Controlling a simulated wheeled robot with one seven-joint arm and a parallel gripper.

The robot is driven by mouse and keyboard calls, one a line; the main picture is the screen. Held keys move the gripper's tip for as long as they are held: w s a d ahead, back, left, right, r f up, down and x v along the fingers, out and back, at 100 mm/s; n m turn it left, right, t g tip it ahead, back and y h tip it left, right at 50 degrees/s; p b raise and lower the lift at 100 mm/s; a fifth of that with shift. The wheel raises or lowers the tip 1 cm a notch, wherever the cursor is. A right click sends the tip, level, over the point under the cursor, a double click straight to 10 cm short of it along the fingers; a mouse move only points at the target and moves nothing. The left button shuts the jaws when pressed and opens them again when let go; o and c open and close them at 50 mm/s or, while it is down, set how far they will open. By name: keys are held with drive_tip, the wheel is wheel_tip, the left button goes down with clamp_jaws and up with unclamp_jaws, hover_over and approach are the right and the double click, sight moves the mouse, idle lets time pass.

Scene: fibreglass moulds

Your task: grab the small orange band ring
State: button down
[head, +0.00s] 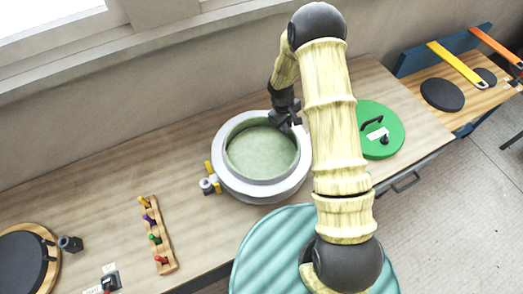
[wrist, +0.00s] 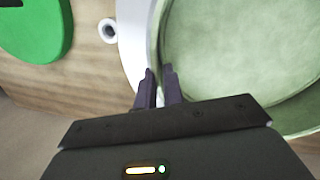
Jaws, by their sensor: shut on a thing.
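I cannot make out a small orange band ring in either view. My gripper (head: 287,122) is at the far right part of the rim of a round pot with a wide grey-white rim (head: 228,172) and a pale green inside. In the wrist view my gripper (wrist: 160,82) has one dark finger on each side of the pot's thin green edge (wrist: 155,35), shut on it. The fingertips hide part of that edge. An orange strip-like handle (head: 492,45) lies at the far right in the head view, out of my gripper's reach area.
A green lid (head: 393,142) with a black handle is right of the pot; it also shows in the wrist view (wrist: 40,25). A small white ring-shaped piece (wrist: 108,30) is near it. A yellow-handled valve (head: 209,180) is on the pot's left. A wooden peg rack (head: 157,235) stands further left.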

drive_tip(key=shift+w+a+r, duration=0.1)
drive_tip(key=shift+r, duration=0.05)
idle(0.5)
drive_tip(key=shift+w+r, duration=0.1)
drive_tip(key=shift+r, duration=0.35)
wheel_tip(320, 180, up, 9)
drive_tip(key=b, duration=0.3)
idle(0.4)
